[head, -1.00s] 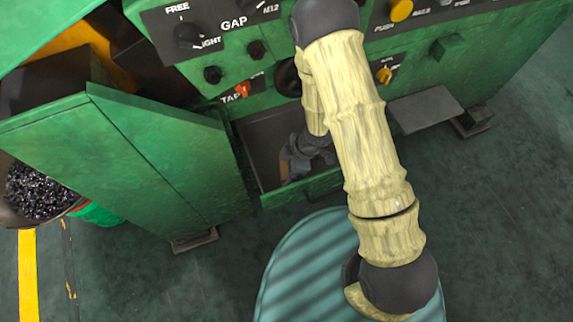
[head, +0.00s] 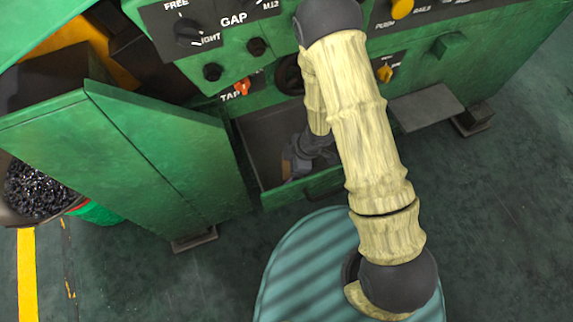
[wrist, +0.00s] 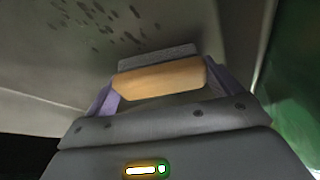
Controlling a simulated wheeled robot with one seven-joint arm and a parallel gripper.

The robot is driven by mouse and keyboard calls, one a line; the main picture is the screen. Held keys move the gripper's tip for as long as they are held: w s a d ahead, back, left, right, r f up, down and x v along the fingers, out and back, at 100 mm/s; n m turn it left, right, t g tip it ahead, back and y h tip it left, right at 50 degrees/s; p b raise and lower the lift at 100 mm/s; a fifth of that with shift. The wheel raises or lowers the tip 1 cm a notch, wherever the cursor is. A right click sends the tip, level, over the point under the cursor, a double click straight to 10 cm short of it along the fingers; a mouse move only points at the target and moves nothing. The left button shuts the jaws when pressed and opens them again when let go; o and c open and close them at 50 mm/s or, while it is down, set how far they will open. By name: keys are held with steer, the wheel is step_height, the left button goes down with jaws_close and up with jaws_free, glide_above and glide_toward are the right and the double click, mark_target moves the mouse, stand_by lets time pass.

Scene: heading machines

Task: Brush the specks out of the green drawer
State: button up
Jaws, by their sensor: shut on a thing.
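The green drawer (head: 262,130) stands pulled out of the machine, with its grey inside showing in the head view. In the wrist view, dark specks (wrist: 97,17) lie scattered on the drawer floor (wrist: 50,55), at the upper left, ahead of the brush. The brush (wrist: 160,78) has a wooden block and a grey bristle strip along its far side. My gripper (wrist: 155,88) is shut on the brush, with a purple finger at each end of the block. In the head view my gripper (head: 294,160) is inside the drawer, partly hidden by my arm. Whether the bristles touch the floor is unclear.
A bin of dark metal bits (head: 38,190) stands at the left, beside a green machine panel (head: 130,150). A grey shelf plate (head: 426,107) juts out right of the drawer. Knobs line the machine face above it. The floor at the right is clear.

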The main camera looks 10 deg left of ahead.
mark_target(317, 161)
steer(key=shift+w+d+r+p, duration=0.1)
steer(key=shift+w+d+p, duration=0.3)
steer(key=shift+d, duration=0.2)
steer(key=shift+w+d+p, duration=0.3)
steer(key=shift+d+p, duration=0.05)
steer(key=shift+d, duration=0.25)
steer(key=shift+w+d+p, duration=0.3)
steer(key=shift+d+p, duration=0.1)
steer(key=shift+d, duration=0.1)
steer(key=shift+w+d+p, duration=0.5)
steer(key=shift+d+p, duration=0.05)
steer(key=shift+d, duration=0.4)
steer(key=shift+w, duration=0.1)
steer(key=d+p, duration=0.1)
steer(key=w+d+p, duration=0.1)
steer(key=shift+w+d+p, duration=0.2)
steer(key=shift+d+p, duration=0.05)
steer(key=shift+p, duration=0.05)
steer(key=shift+w+d, duration=0.15)
steer(key=shift+d, duration=0.05)
